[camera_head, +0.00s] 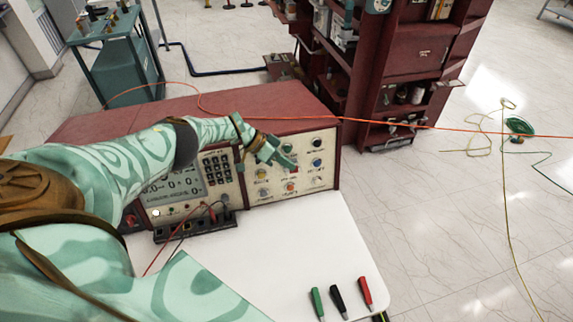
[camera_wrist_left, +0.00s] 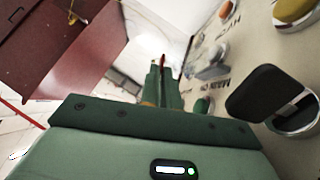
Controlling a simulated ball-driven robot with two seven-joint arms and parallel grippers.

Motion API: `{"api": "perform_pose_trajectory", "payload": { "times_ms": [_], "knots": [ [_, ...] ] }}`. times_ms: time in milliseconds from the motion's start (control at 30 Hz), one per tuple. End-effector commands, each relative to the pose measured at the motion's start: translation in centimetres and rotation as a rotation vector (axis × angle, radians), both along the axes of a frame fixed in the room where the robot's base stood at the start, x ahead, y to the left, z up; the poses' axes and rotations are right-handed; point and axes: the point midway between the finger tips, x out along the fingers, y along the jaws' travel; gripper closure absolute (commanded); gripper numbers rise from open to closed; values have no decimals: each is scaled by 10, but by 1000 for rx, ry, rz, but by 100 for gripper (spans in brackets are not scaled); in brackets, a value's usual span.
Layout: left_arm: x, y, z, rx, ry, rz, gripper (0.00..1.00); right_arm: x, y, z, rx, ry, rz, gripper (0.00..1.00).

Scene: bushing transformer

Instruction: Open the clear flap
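My left gripper (camera_head: 276,154) is in front of the beige control panel (camera_head: 315,181) of the red console, close to its upper knobs. In the left wrist view its green fingers (camera_wrist_left: 163,88) point away from the camera, close together with a narrow gap. I cannot tell whether they are fully shut, and I see nothing clearly held. A translucent greyish piece (camera_wrist_left: 212,62) shows on the panel right of the fingers and may be the clear flap; it is blurred, and I cannot tell its position. In the head view the flap cannot be made out. My right gripper is out of view.
A black-capped switch (camera_wrist_left: 258,92) and a yellow knob (camera_wrist_left: 296,10) stick out from the panel near the gripper. An orange cable (camera_head: 270,117) runs above the console. A red shelf (camera_head: 400,70) stands behind.

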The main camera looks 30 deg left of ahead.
Motion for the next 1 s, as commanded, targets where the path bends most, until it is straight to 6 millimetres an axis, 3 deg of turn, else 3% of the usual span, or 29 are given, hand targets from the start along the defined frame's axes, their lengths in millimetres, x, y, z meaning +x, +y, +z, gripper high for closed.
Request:
{"api": "perform_pose_trajectory", "payload": {
  "times_ms": [167, 267, 300, 667, 1000],
  "knots": [
    [2, -1, 2, -3, -6, 1, 100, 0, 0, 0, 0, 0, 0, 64],
    [2, -2, 2, -3, -6, 0, 77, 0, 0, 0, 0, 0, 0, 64],
    [2, -2, 2, -3, -6, 0, 75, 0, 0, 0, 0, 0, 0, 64],
    [-2, 5, 7, -1, -3, 1, 75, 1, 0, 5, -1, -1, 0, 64],
    [-31, 60, 63, -1, -4, 2, 75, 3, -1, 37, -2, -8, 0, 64]
  ]
}}
